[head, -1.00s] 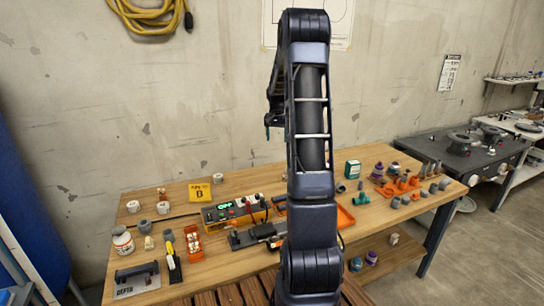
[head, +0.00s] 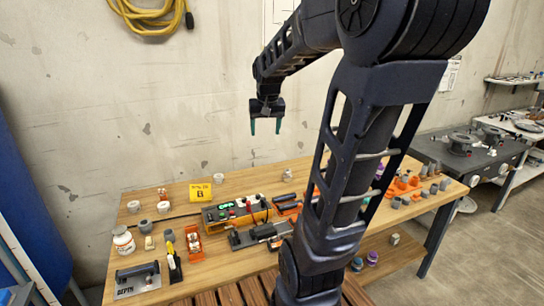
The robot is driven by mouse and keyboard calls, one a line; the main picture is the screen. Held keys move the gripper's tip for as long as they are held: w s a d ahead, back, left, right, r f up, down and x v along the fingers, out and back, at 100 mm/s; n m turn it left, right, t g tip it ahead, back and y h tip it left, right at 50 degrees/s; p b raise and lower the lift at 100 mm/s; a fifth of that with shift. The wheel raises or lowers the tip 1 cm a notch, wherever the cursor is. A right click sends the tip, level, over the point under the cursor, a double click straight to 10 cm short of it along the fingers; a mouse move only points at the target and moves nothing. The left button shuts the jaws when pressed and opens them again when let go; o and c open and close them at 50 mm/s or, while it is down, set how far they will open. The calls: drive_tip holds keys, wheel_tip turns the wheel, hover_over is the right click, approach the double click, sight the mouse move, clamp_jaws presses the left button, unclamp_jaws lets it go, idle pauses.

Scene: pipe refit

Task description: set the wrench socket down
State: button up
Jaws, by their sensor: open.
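My gripper (head: 266,127) hangs fingers-down in the air above the back of the workbench, in front of the wall. Its two teal-tipped fingers are spread, and nothing shows between them. I cannot pick out the wrench socket for certain. A small grey fitting (head: 288,176) lies at the back of the wooden workbench (head: 250,184), below and right of the gripper and apart from it. My arm hides much of the right-middle of the bench.
White and grey fittings, a white jar (head: 123,240) and an orange holder (head: 193,243) are at left. Orange racks (head: 402,186) are at right. The back middle has bare wood.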

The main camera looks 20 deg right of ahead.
drive_tip(key=s+a+f+n+t, duration=0.1)
drive_tip(key=s+a, duration=0.3)
drive_tip(key=s, duration=1.1)
drive_tip(key=shift+s+a+f+n+y, duration=0.15)
drive_tip(key=shift+s+f+n+y, duration=0.2)
drive_tip(key=shift+f+n, duration=0.35)
